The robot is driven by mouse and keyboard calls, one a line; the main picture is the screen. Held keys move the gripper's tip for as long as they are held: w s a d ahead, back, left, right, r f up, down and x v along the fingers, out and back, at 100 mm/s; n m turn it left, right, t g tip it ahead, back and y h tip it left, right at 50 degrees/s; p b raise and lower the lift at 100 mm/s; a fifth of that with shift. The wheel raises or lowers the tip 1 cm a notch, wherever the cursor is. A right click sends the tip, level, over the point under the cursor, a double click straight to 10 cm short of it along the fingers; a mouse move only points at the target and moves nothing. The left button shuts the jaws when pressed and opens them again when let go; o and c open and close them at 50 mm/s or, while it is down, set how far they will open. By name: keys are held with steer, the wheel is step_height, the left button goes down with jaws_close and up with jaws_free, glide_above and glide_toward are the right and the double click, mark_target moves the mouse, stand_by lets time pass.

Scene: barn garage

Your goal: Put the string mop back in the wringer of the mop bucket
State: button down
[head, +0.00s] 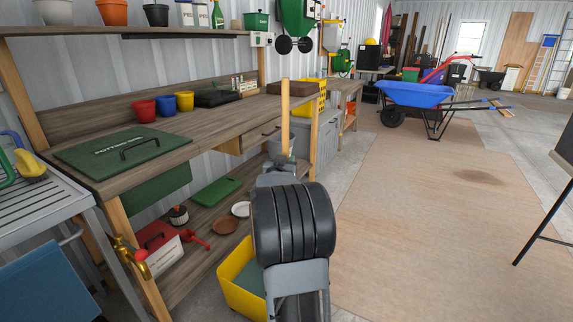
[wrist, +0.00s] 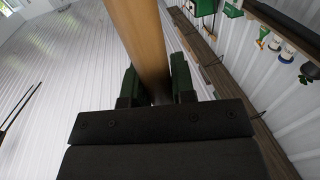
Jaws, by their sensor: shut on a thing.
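The wooden handle of the string mop (wrist: 142,40) stands between the two green-padded fingers of my gripper (wrist: 157,85) in the wrist view. My gripper is shut on it. In the head view the upper part of the mop handle (head: 285,112) rises nearly upright beyond my arm, in front of the workbench's right part. The mop's string head is hidden, and so is most of my gripper there. A yellow tub (head: 236,287) with a grey-green inside stands on the floor left of my arm, partly covered by it. I cannot tell whether it is the mop bucket; no wringer shows clearly.
A wooden workbench (head: 225,122) runs along the left wall, with pots on top and a low shelf (head: 200,235) below. A grey metal cart (head: 38,205) stands at near left. A blue wheelbarrow (head: 415,94) is at the back. The brown floor mat (head: 400,210) at right is mostly clear.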

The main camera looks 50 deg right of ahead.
steer(key=c, duration=1.4)
jaws_free()
steer(key=shift+f, duration=0.15)
steer(key=o, duration=0.5)
steer(key=shift+c, duration=0.2)
